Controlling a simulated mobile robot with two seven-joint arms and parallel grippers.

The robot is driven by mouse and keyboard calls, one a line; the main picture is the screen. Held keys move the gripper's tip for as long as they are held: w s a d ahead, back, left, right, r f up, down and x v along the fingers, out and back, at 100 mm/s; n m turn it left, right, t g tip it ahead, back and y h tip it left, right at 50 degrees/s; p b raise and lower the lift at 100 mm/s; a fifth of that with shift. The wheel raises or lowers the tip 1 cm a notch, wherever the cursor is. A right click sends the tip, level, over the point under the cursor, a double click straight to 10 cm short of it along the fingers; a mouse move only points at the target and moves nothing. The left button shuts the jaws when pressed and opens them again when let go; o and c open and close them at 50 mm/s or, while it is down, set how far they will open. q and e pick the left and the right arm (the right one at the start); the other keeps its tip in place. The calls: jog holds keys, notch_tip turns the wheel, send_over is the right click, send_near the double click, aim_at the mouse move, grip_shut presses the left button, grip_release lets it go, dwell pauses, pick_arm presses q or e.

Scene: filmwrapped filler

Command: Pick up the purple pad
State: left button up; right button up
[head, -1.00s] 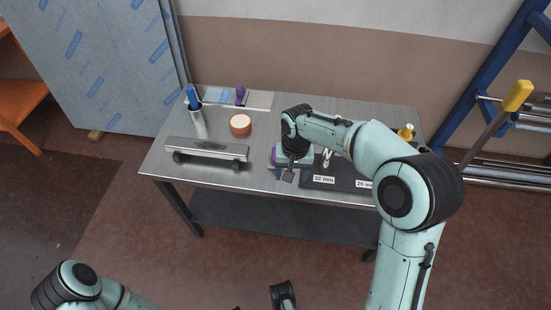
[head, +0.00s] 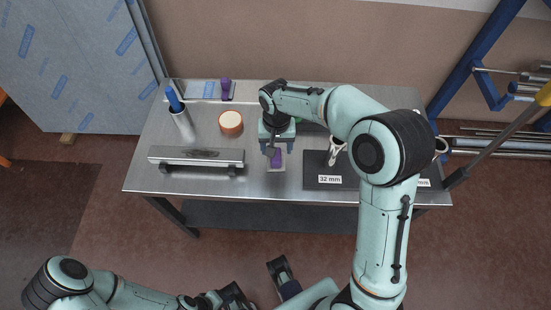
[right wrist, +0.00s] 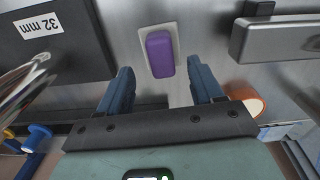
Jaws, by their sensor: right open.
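The purple pad (right wrist: 160,54) is a small rounded block lying on a pale plate (right wrist: 172,88) on the metal table. I see no contact between fingers and pad. In the head view the right gripper (head: 271,147) is over the table. My left arm's end (head: 234,296) is low in the head view; its jaws are unclear.
A dark mat labelled 32 mm (head: 318,170) lies right of the pad. A grey metal bar (head: 197,156) and an orange-rimmed roll (head: 230,121) lie to the left. A cup with a blue handle (head: 182,122) and another purple item (head: 226,90) stand farther back.

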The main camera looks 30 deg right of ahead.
aim_at(276, 156)
notch_tip(276, 156, down, 6)
jog(key=shift+r+b, duration=0.15)
jog(key=shift+b, duration=0.2)
jog(key=shift+c, duration=0.3)
jog(key=c, duration=1)
